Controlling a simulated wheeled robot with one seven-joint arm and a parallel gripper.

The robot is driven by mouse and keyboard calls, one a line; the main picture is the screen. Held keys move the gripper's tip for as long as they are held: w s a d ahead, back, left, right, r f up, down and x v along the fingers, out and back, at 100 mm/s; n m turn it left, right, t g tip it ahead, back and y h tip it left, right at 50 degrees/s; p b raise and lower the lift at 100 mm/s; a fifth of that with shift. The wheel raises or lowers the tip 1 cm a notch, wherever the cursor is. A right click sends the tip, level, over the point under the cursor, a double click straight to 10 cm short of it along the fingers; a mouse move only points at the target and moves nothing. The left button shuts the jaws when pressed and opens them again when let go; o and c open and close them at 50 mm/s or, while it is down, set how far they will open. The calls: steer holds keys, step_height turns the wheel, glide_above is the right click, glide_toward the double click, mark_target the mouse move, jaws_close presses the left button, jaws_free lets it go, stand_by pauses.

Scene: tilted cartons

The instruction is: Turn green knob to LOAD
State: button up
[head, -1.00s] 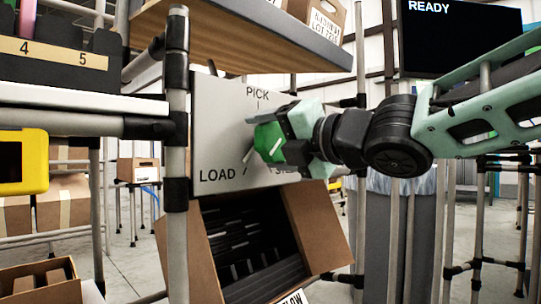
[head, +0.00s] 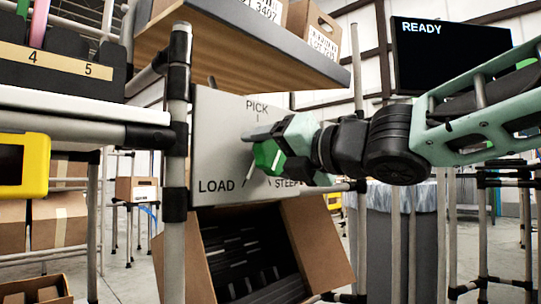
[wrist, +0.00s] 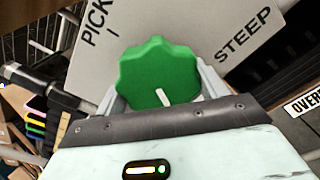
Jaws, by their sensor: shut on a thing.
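The green knob (head: 268,157) sits on a grey panel (head: 215,130) marked PICK at the top, LOAD at the lower left and STEEP at the lower right. In the wrist view the lobed knob (wrist: 160,70) shows a short white line low on its face. PICK is at upper left there and STEEP at upper right; LOAD is out of sight. My gripper (head: 278,155) reaches in from the right and is shut on the knob, one finger on each side. In the head view the white line is partly blocked by the fingers, so its exact setting is hard to tell.
A tilted open carton (head: 318,240) with dark contents stands just below the panel. A shelf (head: 240,62) with cartons is above, and a pipe post (head: 176,120) is close at the left. A screen (head: 455,55) reads READY. A grey bin (head: 400,235) stands behind my arm.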

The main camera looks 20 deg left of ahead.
steer(key=o, duration=1)
steer(key=shift+c, duration=0.2)
steer(key=shift+d, duration=0.1)
steer(key=p+v, duration=0.5)
steer(key=v, duration=1.2)
steer(key=shift+s+d+f, duration=0.1)
